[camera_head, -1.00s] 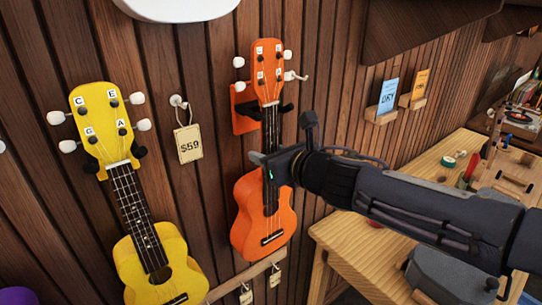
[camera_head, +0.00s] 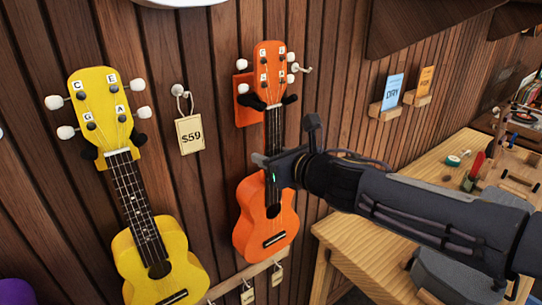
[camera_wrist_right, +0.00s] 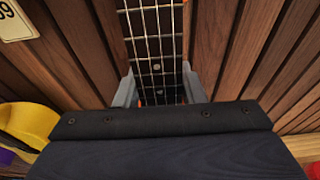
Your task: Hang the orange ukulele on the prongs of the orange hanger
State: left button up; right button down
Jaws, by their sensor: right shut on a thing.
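The orange ukulele (camera_head: 262,222) is upright in front of the wall in the head view, headstock up. The orange hanger (camera_head: 244,98) is on the wall behind its headstock. The hanger's black prongs (camera_head: 290,99) show on either side of the neck, level with the base of the headstock. I cannot tell whether the headstock touches them. My right gripper (camera_head: 268,166) is shut on the ukulele's neck just above the body. In the right wrist view, its grey fingers (camera_wrist_right: 160,92) flank the fretted neck (camera_wrist_right: 156,45). My left gripper is not in view.
A yellow ukulele (camera_head: 160,258) hangs at left, with a $59 tag (camera_head: 190,135) between the two. A wooden rail with small tags (camera_head: 248,296) runs below the orange ukulele. A wooden workbench (camera_head: 425,180) with tools stands at right, under my right arm.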

jog(key=shift+r, duration=0.1)
jog(key=c, duration=1)
grip_release()
jog(key=shift+o, duration=0.8)
jog(key=shift+s+d, duration=0.1)
jog(key=shift+s+d, duration=0.55)
jog(key=shift+s, duration=0.2)
jog(key=shift+s, duration=0.1)
jog(key=shift+s+d, duration=0.75)
jog(key=shift+s, duration=0.15)
